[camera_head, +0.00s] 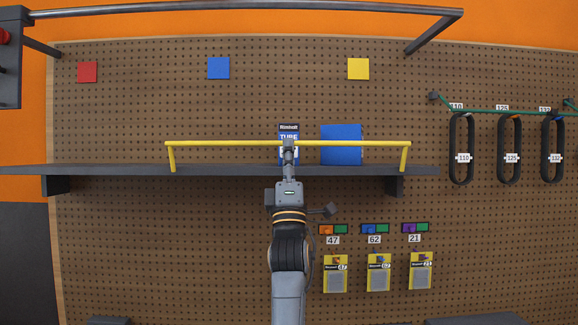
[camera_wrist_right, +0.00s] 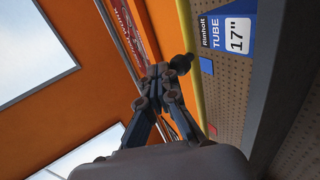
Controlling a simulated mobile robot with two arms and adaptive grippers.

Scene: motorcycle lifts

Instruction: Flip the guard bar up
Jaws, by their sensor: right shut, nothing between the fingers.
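The yellow guard bar (camera_head: 230,143) runs level across the front of the dark shelf (camera_head: 110,170). Its two short legs run from the shelf's front edge up to the bar, which shows above that edge. My right gripper (camera_head: 289,147) is at the middle of the bar, its fingers pointing up and shut with nothing between them. In the wrist view the shut fingers (camera_wrist_right: 160,76) are beside the yellow bar (camera_wrist_right: 191,55), which passes partly behind them. I cannot tell whether they touch. My left gripper is not in view.
A white-and-blue tube box (camera_head: 289,130) and a blue box (camera_head: 341,144) stand on the shelf behind the bar. Black loops (camera_head: 461,150) hang at right on the pegboard. A grey rail (camera_head: 250,8) juts out above. Small packs (camera_head: 335,275) hang below the shelf.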

